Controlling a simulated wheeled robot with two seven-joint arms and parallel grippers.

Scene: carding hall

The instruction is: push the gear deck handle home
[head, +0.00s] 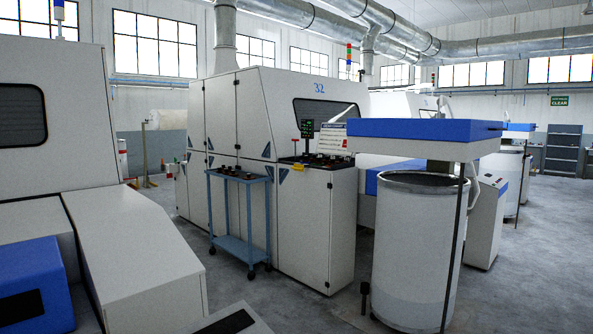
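A white carding machine marked 32 (262,130) stands in the middle of the head view. A dark deck (322,165) with several small round parts lies on top of its front cabinet (314,215), and looks like the gear deck. A small red-topped piece (296,141) stands up at the deck's left back. A yellow tag (297,169) hangs at the deck's front edge. Which part is the handle, and how far out it sits, is too small to tell. Neither of my grippers is in view.
A blue two-shelf trolley (240,244) stands against the machine's left front. A large grey can (413,245) under a blue-and-white top (420,130) stands to the right. White machine housings (125,240) fill the left foreground. Grey floor (300,303) is clear in front.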

